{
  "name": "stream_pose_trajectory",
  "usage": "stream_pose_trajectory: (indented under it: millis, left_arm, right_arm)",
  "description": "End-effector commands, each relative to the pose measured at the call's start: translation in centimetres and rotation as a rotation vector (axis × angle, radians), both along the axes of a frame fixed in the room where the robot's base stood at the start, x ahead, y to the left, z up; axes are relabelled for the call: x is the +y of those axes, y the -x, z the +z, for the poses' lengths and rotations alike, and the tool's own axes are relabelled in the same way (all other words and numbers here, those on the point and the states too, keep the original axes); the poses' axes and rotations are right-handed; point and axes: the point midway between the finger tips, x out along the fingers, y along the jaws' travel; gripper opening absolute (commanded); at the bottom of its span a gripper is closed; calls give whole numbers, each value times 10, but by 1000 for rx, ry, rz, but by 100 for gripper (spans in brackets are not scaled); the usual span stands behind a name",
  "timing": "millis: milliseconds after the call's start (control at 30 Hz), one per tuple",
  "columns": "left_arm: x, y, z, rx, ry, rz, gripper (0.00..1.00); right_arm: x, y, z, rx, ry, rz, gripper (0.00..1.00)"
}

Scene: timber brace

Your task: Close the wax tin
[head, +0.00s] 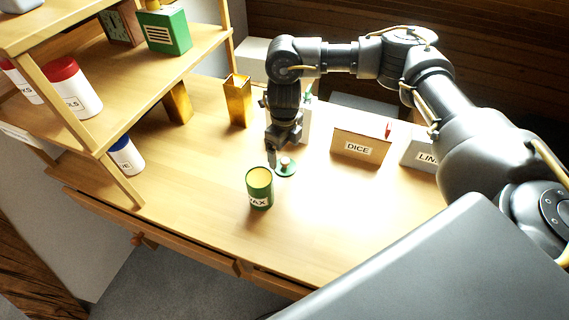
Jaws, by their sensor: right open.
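The wax tin (260,190) is a green cylinder with a white WAX label. It stands upright on the wooden table with its top open and a pale yellow inside showing. A round green lid (285,168) with a pinkish-brown knob lies just behind it to the right, apart from the tin. My right gripper (274,160) points down from above, open, with its fingertips beside the lid's knob. Whether the fingers touch the knob is too small to tell. My left gripper is out of view.
A box labelled DICE (361,147) and a grey labelled box (420,151) stand to the right. A tall golden container (238,101) stands behind on the left. A wooden shelf (125,105) with several jars and boxes fills the left. The table front (215,225) is clear.

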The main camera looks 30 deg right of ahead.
Motion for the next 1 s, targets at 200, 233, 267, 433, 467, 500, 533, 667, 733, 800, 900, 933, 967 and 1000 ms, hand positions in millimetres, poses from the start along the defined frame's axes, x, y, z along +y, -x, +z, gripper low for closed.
stream_pose_trajectory:
  millis: [200,233,267,433,467,500,533,667,733,800,900,933,967,1000]
  left_arm:
    - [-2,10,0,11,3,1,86]
    - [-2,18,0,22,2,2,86]
    - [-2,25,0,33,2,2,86]
    - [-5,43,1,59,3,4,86]
    - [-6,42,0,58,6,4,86]
    - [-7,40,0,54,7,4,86]
    - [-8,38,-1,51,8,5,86]
    - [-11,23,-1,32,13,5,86]
    - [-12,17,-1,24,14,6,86]
    - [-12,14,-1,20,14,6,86]
    - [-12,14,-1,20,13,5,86]
    - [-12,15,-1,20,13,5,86]
    - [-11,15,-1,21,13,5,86]
    - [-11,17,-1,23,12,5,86]
  right_arm:
    - [3,-3,-2,2,0,5,90]
    - [3,-3,-4,3,-1,5,90]
    - [3,-3,-7,4,0,4,90]
    - [-2,-3,-32,6,0,-1,90]
    - [-2,-3,-36,6,0,-1,90]
    - [-2,-3,-42,4,-1,-1,90]
    - [-2,-3,-45,4,0,-1,90]
    - [-2,-4,-52,1,0,0,90]
    - [-2,-4,-53,1,0,1,90]
    - [-2,-4,-52,0,0,1,90]
    - [-2,-4,-52,1,0,1,90]
    - [-2,-4,-52,1,0,1,90]
    - [-2,-4,-52,1,0,1,90]
    - [-2,-4,-52,1,0,1,90]
